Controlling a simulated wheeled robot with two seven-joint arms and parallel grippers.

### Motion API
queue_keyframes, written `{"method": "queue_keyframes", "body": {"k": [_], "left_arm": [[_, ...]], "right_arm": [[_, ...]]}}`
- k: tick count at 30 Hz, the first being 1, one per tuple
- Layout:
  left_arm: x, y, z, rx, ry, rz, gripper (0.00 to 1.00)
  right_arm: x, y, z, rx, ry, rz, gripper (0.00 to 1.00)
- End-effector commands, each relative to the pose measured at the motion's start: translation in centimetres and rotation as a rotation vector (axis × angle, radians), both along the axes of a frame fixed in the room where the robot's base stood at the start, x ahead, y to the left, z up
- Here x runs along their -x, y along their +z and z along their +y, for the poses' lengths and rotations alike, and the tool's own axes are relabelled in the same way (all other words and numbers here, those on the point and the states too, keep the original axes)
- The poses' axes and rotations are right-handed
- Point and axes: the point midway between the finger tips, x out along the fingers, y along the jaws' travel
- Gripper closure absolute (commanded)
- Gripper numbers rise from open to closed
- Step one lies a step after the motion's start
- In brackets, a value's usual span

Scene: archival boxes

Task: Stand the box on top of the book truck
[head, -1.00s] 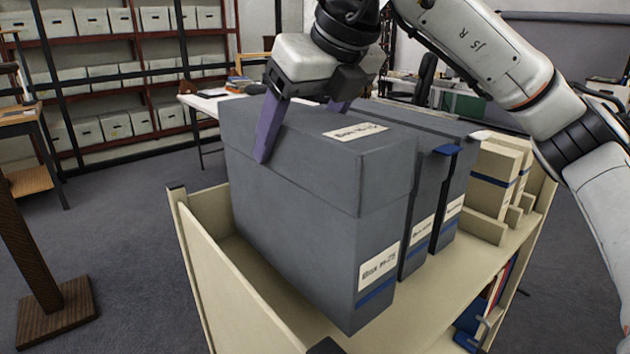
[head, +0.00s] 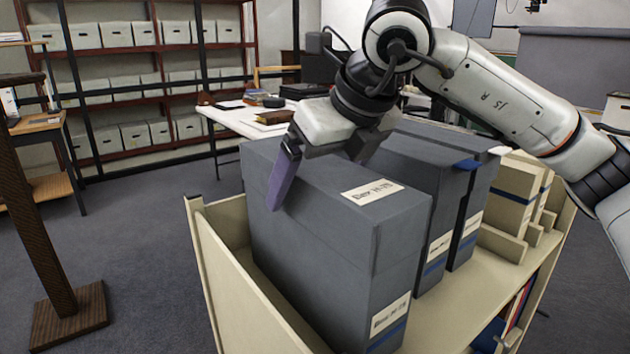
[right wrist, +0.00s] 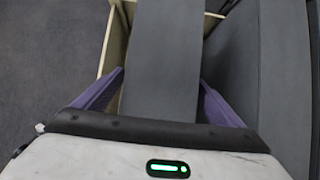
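The large grey box (head: 320,255) with white labels and a blue band stands upright within the cream book truck (head: 237,262), at its left end. Its bottom is out of frame, so I cannot tell whether it rests on the truck. My right gripper (head: 318,185) comes down over its top with a purple finger on each side. In the right wrist view the box's top (right wrist: 162,60) lies between the fingers (right wrist: 161,78), which look pressed to its sides. My left gripper is not in view.
Other grey boxes (head: 425,165) stand just right of the held box, with cream boxes (head: 515,190) beyond. A wooden post on a base (head: 70,315) stands at left. A white table (head: 240,120) and shelving with several boxes (head: 140,90) are behind.

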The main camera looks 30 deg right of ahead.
Motion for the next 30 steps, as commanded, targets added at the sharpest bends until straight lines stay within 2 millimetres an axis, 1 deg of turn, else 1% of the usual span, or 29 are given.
{"method": "queue_keyframes", "body": {"k": [5,8,11,18,21,25,30], "left_arm": [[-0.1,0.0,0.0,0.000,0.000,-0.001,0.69],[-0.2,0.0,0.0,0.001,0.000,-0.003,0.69],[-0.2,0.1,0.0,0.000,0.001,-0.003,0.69],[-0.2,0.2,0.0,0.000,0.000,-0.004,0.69],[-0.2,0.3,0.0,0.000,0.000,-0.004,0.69],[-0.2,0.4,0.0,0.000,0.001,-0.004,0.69],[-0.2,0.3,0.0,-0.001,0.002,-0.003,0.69]], "right_arm": [[0.0,0.1,0.0,0.000,0.000,-0.001,0.10],[0.4,0.7,-0.1,0.001,-0.001,-0.002,0.10],[1.2,2.1,-0.1,0.000,0.001,-0.004,0.10],[4.0,6.5,-0.5,0.000,0.001,-0.005,0.10],[4.9,8.1,-0.6,-0.001,0.000,-0.005,0.10],[5.9,9.5,-0.8,0.000,-0.001,-0.003,0.10],[6.4,10.2,-0.9,0.001,-0.001,-0.002,0.10]]}}
